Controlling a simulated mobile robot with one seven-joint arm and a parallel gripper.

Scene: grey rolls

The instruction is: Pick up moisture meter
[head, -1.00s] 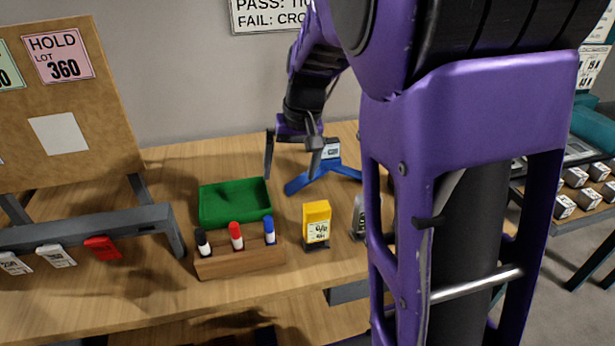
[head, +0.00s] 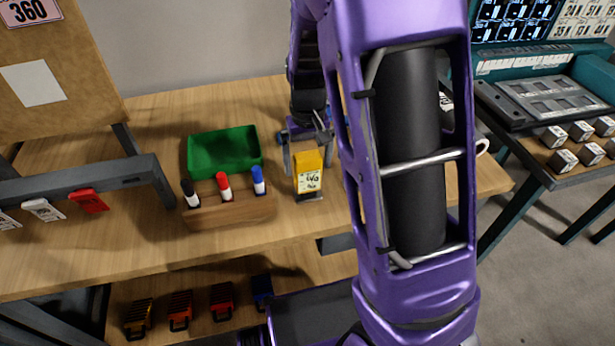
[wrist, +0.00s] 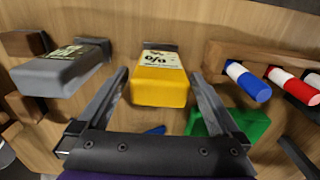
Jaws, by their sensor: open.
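The moisture meter appears to be the yellow block-shaped device with a "%" label (head: 308,180), standing upright in a dark base on the wooden bench. In the wrist view the yellow meter (wrist: 160,80) lies ahead, between my two fingers. My gripper (head: 305,150) is open and empty, just behind and above the meter in the head view. One finger shows on each side of the meter in the wrist view (wrist: 159,80). I cannot tell whether either finger touches it. My arm hides part of the bench to the right.
A wooden holder (head: 230,211) with black, red and blue markers stands left of the meter. A green tray (head: 225,155) is behind it. A grey device (wrist: 65,70) stands beside the meter in the wrist view. The bench front is clear.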

